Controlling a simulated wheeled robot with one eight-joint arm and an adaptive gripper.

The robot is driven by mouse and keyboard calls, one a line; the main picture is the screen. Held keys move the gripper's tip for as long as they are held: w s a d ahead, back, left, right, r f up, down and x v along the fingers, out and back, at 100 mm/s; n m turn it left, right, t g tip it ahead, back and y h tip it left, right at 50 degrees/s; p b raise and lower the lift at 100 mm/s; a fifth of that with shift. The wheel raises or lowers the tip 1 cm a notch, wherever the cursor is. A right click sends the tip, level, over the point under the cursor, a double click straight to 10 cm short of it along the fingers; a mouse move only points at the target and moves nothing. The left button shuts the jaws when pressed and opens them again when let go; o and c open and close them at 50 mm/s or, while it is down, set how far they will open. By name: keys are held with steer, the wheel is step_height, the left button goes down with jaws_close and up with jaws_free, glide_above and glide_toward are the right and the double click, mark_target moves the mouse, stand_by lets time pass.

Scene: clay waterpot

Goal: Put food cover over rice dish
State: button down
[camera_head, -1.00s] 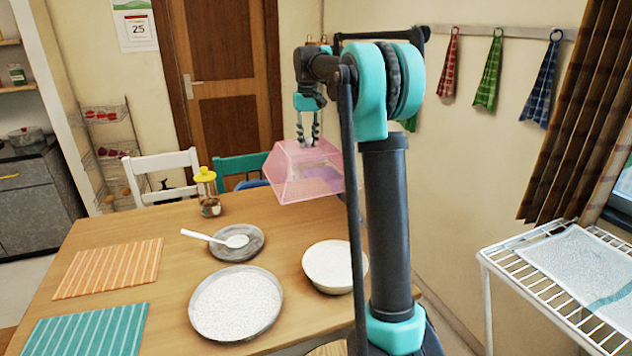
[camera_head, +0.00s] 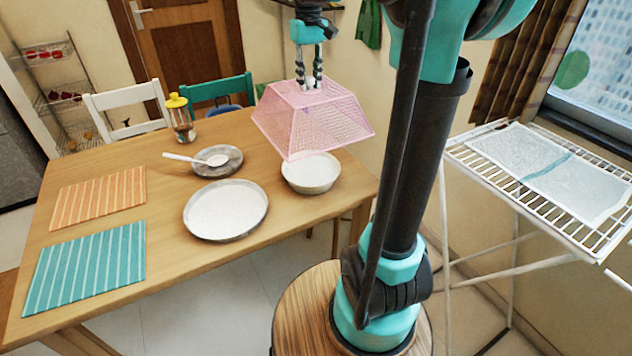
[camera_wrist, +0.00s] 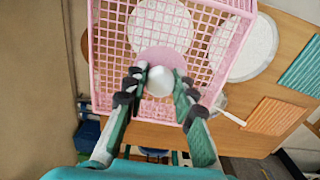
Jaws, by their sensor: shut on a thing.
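The food cover (camera_head: 312,118) is pink mesh with sloping sides. My gripper (camera_head: 308,82) is shut on its top knob and holds it up over the table's right end. In the wrist view the pale knob (camera_wrist: 160,81) sits between my fingertips (camera_wrist: 160,85). A deep bowl of white rice (camera_head: 311,176) stands below the cover, whose lower edge hides part of its far rim in the head view. A wide round dish of white grains (camera_head: 225,210) stands left of the bowl. I cannot tell which is the rice dish. The cover appears clear of both.
Orange (camera_head: 98,198) and teal (camera_head: 85,265) placemats lie left. Chairs stand behind; a drying rack (camera_head: 540,178) stands right.

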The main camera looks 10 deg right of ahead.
step_height(320, 180, down, 20)
steer(key=shift+s, duration=0.2)
stand_by(0.4)
steer(key=shift+f, duration=0.4)
steer(key=c, duration=1.3)
jaws_free()
steer(key=shift+o, duration=0.2)
step_height(320, 180, up, 12)
steer(key=s+d+f+m+t, duration=0.1)
steer(key=s+d+f+t, duration=0.1)
steer(key=s+f, duration=0.7)
steer(key=s+d+f+m+t, duration=0.2)
steer(key=s+f, duration=0.7)
steer(key=s, duration=0.4)
steer(key=shift+f+m, duration=0.3)
steer(key=shift+f, duration=0.1)
